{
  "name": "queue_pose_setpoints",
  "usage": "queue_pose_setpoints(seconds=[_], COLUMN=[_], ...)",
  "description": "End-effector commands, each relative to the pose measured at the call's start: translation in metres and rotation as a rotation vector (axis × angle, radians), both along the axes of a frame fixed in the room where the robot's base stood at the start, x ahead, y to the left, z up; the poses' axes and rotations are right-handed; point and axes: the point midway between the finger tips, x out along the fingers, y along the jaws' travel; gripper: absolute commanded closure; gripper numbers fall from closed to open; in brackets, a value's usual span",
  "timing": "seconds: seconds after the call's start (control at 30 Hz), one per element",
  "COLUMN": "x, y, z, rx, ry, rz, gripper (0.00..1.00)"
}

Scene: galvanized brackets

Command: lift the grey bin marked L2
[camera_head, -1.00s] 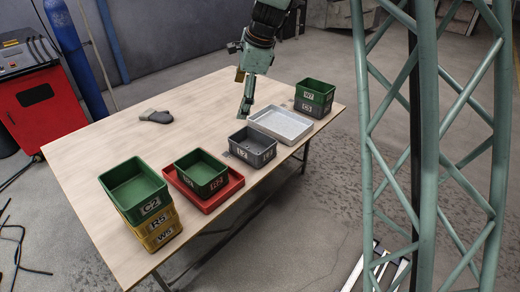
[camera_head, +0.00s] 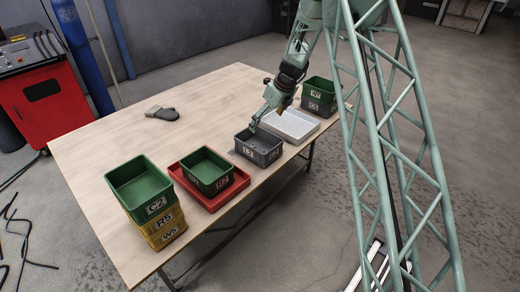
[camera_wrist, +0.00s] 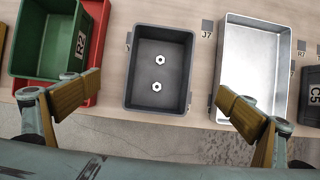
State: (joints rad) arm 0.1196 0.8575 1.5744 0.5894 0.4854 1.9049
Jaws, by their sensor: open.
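The grey bin (camera_head: 262,156) stands on the wooden table near its right edge, and its front label looks like L2. In the wrist view the bin (camera_wrist: 133,98) lies between my two fingers, with two hex nuts (camera_wrist: 158,60) on its floor. My gripper (camera_head: 254,126) is above the bin at its far left side in the head view. In the wrist view my gripper (camera_wrist: 160,92) is open and empty, its padded fingers spread wider than the bin. Its label is out of sight in the wrist view.
A light metal tray (camera_head: 290,126) stands close on one side of the bin. On the other side a red tray (camera_head: 212,203) holds a green bin (camera_head: 206,166). Stacked bins (camera_head: 318,92) stand beyond the metal tray. A glove (camera_head: 161,113) lies on the open table.

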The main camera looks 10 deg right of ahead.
Motion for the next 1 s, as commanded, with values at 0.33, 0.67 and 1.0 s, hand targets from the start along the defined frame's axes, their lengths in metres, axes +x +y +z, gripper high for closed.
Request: queue_pose_setpoints(seconds=[0.33, 0.67, 1.0], x=[0.001, 0.012, 0.024], y=[0.002, 0.009, 0.018], z=[-0.006, -0.040, -0.074], rx=[0.000, 0.000, 0.000], ry=[0.001, 0.001, 0.001], rz=[0.002, 0.001, 0.002], gripper=[0.00, 0.00, 0.00])
